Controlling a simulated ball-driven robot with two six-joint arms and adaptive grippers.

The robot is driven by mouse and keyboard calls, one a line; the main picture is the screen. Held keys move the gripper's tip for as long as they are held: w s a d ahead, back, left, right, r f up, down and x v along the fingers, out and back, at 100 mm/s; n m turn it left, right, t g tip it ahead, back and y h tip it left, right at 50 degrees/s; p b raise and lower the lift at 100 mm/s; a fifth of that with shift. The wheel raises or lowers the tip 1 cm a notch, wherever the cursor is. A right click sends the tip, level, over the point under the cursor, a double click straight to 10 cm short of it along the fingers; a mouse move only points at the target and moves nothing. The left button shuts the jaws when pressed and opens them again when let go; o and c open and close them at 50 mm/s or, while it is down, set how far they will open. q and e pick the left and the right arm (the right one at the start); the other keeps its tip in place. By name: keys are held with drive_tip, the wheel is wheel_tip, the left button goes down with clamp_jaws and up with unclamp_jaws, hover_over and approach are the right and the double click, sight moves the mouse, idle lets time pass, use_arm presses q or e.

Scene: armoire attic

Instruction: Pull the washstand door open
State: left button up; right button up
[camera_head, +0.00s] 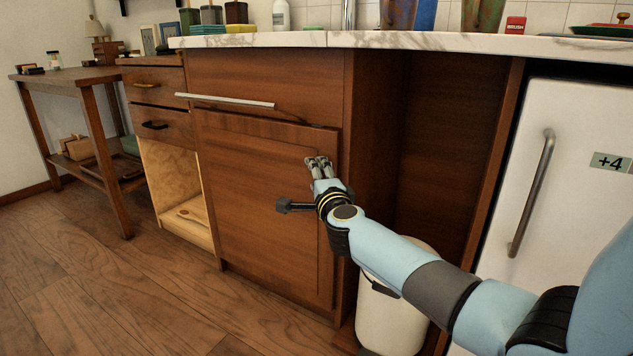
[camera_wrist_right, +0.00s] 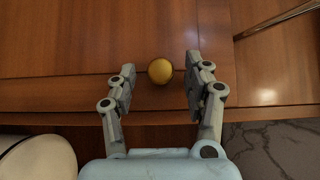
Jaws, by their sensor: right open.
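The washstand door (camera_head: 255,200) is a reddish-brown wooden panel under the marble counter, and it looks shut or nearly so. A round brass knob (camera_wrist_right: 161,71) sits near the door's edge in the right wrist view; in the head view my gripper hides it. My right gripper (camera_head: 318,162) is at the door's upper right. In the wrist view its two fingers (camera_wrist_right: 160,78) stand open on either side of the knob, with a visible gap on each side. My left gripper is not in view.
A steel bar handle (camera_head: 225,101) juts out above the door. A white bin (camera_head: 390,310) stands under the counter, below my right arm. A white fridge (camera_head: 565,180) is at right. An open-fronted drawer cabinet (camera_head: 180,185) is at left. The floor (camera_head: 110,290) before the door is clear.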

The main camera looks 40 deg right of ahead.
clamp_jaws()
idle(0.4)
